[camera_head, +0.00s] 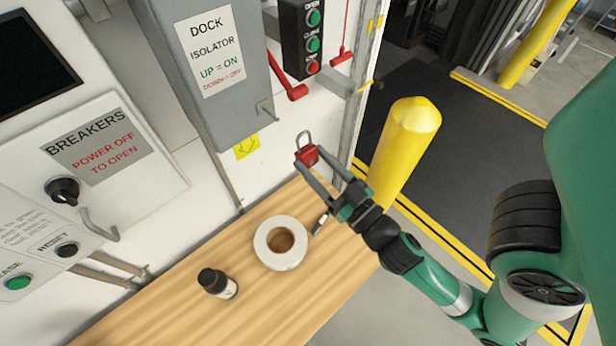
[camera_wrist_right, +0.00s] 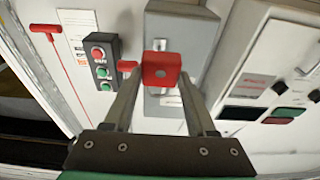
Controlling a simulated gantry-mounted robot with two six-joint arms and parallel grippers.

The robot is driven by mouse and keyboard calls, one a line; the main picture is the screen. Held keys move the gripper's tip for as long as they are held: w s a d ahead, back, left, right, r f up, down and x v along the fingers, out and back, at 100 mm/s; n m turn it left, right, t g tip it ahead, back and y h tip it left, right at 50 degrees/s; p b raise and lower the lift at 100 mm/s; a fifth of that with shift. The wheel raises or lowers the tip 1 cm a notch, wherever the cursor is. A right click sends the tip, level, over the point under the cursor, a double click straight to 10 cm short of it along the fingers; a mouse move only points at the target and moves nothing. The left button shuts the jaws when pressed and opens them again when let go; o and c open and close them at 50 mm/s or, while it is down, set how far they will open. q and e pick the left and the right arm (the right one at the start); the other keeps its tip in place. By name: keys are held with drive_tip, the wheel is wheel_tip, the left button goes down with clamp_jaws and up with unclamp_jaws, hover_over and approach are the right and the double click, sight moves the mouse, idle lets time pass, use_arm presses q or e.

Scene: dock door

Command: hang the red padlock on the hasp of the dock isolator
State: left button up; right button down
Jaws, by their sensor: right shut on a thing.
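The red padlock (camera_head: 307,156) is held upright in my right gripper (camera_head: 308,161), with its metal shackle pointing up. The gripper is shut on the padlock body. In the right wrist view the padlock (camera_wrist_right: 161,71) sits between the fingertips, in front of the grey dock isolator (camera_wrist_right: 186,38). The dock isolator (camera_head: 207,85) hangs on the wall, up and left of the padlock in the head view. A small metal tab, seemingly the hasp (camera_head: 265,110), juts from its lower right side. The padlock is apart from it. The red isolator lever (camera_head: 290,89) slants downward. My left gripper is not in view.
A wooden bench (camera_head: 180,308) below carries a white tape roll (camera_head: 267,238), a dark bottle (camera_head: 217,283) and a marker-like item (camera_head: 320,224). A button box (camera_head: 305,40) is right of the isolator. A yellow bollard (camera_head: 404,150) stands behind my right arm.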

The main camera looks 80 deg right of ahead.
sight(301, 151)
drive_tip(key=shift+w+d, duration=0.2)
drive_tip(key=shift+w, duration=0.05)
drive_tip(key=shift+f+p+x, duration=0.2)
drive_tip(key=shift+p+x, duration=0.4)
drive_tip(key=shift+x, duration=0.35)
drive_tip(key=shift+f+p+x, duration=0.15)
drive_tip(key=shift+p+x, duration=0.45)
drive_tip(key=shift+x, duration=0.35)
drive_tip(key=shift+w+d+f+p, duration=0.1)
drive_tip(key=shift+w+d+f, duration=0.15)
drive_tip(key=shift+w+d, duration=0.35)
drive_tip(key=shift+w+d+f+p, duration=0.15)
drive_tip(key=shift+w+d+f, duration=0.15)
drive_tip(key=shift+w, duration=0.45)
drive_tip(key=shift+w+d+f+p, duration=0.1)
drive_tip(key=shift+w+d+f, duration=0.1)
drive_tip(key=shift+w+d, duration=0.4)
drive_tip(key=shift+w+a, duration=0.1)
drive_tip(key=shift+c, duration=0.6)
unclamp_jaws()
